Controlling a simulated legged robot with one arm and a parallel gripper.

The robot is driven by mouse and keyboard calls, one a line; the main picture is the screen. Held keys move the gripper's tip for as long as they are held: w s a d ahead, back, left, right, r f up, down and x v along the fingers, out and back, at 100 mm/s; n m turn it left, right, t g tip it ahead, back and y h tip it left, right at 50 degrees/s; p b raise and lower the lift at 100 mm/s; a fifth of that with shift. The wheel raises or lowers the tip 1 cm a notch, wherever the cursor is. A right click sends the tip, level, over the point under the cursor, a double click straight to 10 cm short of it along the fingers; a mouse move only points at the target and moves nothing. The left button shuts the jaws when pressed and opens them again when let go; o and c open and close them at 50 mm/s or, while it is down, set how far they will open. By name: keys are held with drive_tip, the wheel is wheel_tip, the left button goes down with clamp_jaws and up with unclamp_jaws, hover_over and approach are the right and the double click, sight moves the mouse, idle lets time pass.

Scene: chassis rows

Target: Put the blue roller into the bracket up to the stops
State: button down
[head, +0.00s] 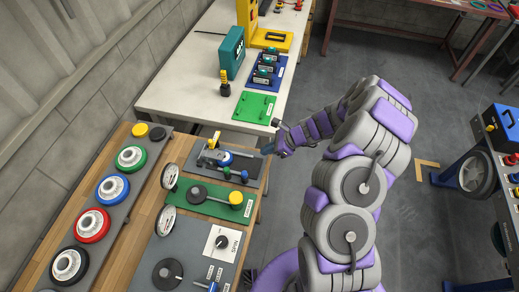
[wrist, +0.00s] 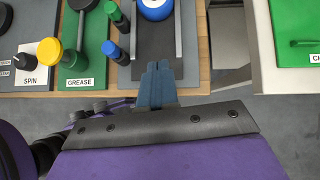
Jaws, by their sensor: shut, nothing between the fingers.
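The blue roller (head: 225,158) sits on the grey bracket fixture on the work table in the head view. The bracket (wrist: 177,40) shows there as a dark channel with lighter grey side rails. The roller is at the channel's far end; whether it touches the stops cannot be told. My gripper (wrist: 157,68) is shut and empty, its blue-grey fingertips over the near end of the channel. In the head view my gripper (head: 267,149) is just right of the fixture.
A green GREASE board (wrist: 72,65) and a SPIN board (wrist: 25,72) lie left of the fixture. Green and blue knobbed pegs (wrist: 109,48) stand close to the channel. A white table (head: 165,95) adjoins behind. Coloured wheels (head: 113,187) line the wall side.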

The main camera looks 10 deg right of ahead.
sight(231, 158)
drive_tip(key=b+x, duration=0.2)
drive_tip(key=x, duration=0.8)
drive_tip(key=shift+a, duration=0.15)
drive_tip(key=shift+w+a+b, duration=0.25)
drive_tip(key=shift+a+b, duration=0.05)
drive_tip(key=shift+a, duration=0.75)
drive_tip(key=shift+w+a, duration=0.2)
drive_tip(key=shift+a, duration=0.55)
drive_tip(key=shift+w+a+b, duration=0.15)
drive_tip(key=shift+a+b, duration=0.1)
drive_tip(key=shift+a, duration=0.35)
drive_tip(key=shift+w+a+b, duration=0.15)
drive_tip(key=shift+a+b, duration=0.05)
drive_tip(key=shift+a, duration=0.4)
drive_tip(key=shift+d, duration=0.1)
